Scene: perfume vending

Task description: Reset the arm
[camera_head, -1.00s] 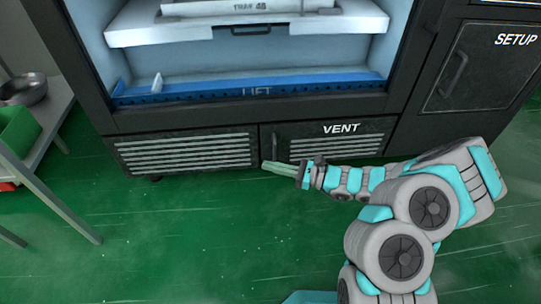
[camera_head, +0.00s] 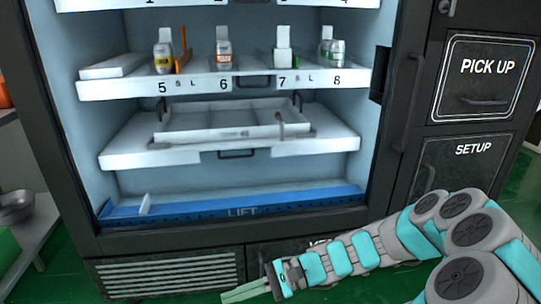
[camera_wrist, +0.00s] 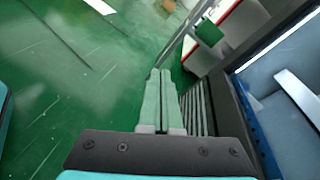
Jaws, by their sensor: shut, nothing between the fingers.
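My arm (camera_head: 370,250) reaches in from the lower right, low in front of the vending machine (camera_head: 65,120). My gripper (camera_head: 232,296) is at the bottom of the head view, in front of the machine's lower vent panel. In the wrist view, the two green fingers of my gripper (camera_wrist: 161,80) lie side by side and touch, with nothing between them. They point along the machine's front, over the green floor.
A shelf holds several bottles, one being (camera_head: 163,58). Below are a tray (camera_head: 220,125) and the blue lift bar (camera_head: 240,210). PICK UP (camera_head: 485,80) and SETUP (camera_head: 465,165) doors are at right. A metal bowl (camera_head: 15,206) stands at left. Green floor (camera_wrist: 60,110) is open beside my gripper.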

